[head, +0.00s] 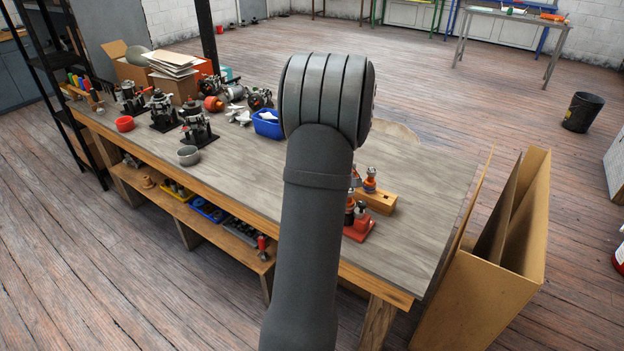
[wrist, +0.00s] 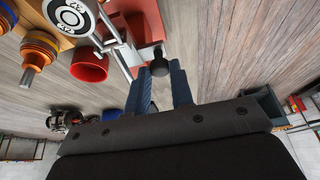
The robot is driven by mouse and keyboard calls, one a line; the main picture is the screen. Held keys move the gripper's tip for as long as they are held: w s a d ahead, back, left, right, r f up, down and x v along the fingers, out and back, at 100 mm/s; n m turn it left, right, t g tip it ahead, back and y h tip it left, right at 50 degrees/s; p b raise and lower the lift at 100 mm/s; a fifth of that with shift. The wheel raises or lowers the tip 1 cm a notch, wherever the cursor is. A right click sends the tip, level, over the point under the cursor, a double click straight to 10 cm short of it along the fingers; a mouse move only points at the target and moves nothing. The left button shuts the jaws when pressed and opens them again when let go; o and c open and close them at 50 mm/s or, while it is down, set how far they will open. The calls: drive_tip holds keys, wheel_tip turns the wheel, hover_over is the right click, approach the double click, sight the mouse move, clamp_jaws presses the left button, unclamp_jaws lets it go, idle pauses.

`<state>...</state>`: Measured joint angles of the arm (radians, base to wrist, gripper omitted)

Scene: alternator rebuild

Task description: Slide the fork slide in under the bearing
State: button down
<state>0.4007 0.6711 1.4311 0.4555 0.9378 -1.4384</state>
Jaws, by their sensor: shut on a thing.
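My gripper (wrist: 159,75) is in the wrist view, its two blue fingers closed around a dark round knob (wrist: 159,66), which appears to be the fork slide's handle. The knob's stem leads up toward a red base (wrist: 123,52) with pale metal rails. The fork end of the slide cannot be made out. A round dial-like disc (wrist: 72,17) with a white ring stands left of the rails. I cannot pick out the bearing with certainty. In the head view my arm hides the gripper, and the red base (head: 359,229) shows just right of the arm.
A red cup (wrist: 88,65) and orange stepped parts (wrist: 37,52) are left of the fingers. A wooden block (head: 377,201) stands behind the red base. A blue bin (head: 268,125) and several alternators are farther left. The bench's right end (head: 420,220) is clear.

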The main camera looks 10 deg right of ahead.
drive_tip(key=shift+s+d, duration=0.55)
drive_tip(key=shift+s, duration=0.05)
drive_tip(key=c, duration=1.5)
unclamp_jaws()
drive_tip(key=shift+c, duration=0.2)
drive_tip(key=v, duration=1.7)
drive_tip(key=shift+r, duration=0.2)
drive_tip(key=shift+d, duration=0.1)
